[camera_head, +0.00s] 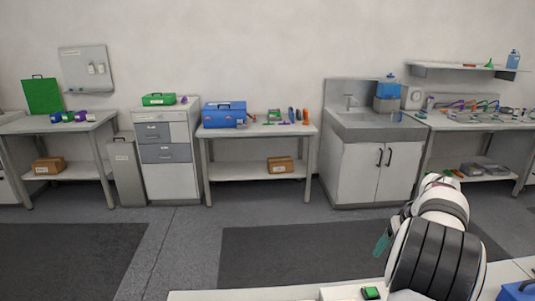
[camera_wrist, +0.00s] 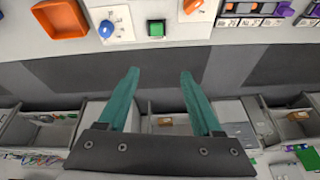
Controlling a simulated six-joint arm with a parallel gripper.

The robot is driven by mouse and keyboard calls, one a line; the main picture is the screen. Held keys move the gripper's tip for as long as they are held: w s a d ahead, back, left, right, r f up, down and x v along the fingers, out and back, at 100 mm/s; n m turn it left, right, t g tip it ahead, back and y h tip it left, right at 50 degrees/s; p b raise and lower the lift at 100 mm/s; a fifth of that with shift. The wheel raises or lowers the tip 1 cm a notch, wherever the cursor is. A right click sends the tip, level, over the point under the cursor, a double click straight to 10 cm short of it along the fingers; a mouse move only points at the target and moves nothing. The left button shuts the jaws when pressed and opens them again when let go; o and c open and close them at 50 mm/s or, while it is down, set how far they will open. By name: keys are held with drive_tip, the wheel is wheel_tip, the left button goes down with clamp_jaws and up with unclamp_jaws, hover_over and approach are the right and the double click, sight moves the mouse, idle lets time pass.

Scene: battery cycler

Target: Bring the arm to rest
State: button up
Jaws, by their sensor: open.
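My arm rises at the lower right of the head view, in front of the near bench. My gripper (camera_head: 382,243) shows there as teal fingers at the arm's left side. In the wrist view my gripper (camera_wrist: 160,74) has its two teal fingers spread wide apart, with nothing between them. Beyond the fingertips in that view are a strip of dark floor and the edge of the near bench. The fingers touch nothing that I can see.
The near bench (camera_head: 250,295) carries a green button (camera_head: 371,293), also in the wrist view (camera_wrist: 156,28), a blue knob (camera_wrist: 106,29) and an orange tray (camera_wrist: 61,18). A blue case (camera_head: 517,292) sits at the lower right. Across open floor stand a drawer cabinet (camera_head: 167,155), tables and a sink unit (camera_head: 372,170).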

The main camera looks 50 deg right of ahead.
drive_tip(key=w+a+r+n+y, duration=0.1)
drive_tip(key=w+a+r, duration=0.1)
drive_tip(key=w+a, duration=0.75)
drive_tip(key=w+a+r+n+y, duration=0.1)
drive_tip(key=w+a+r+y, duration=0.1)
drive_tip(key=w+a, duration=0.8)
drive_tip(key=s+a+n+g+y, duration=0.1)
drive_tip(key=s+a+n, duration=0.15)
drive_tip(key=a, duration=1.75)
drive_tip(key=s+a+f+g, duration=0.2)
drive_tip(key=s+a+f, duration=0.2)
drive_tip(key=s+a, duration=0.9)
drive_tip(key=shift+s+a+f+n+y, duration=0.2)
drive_tip(key=shift+a+n+y, duration=0.15)
drive_tip(key=shift+a, duration=0.3)
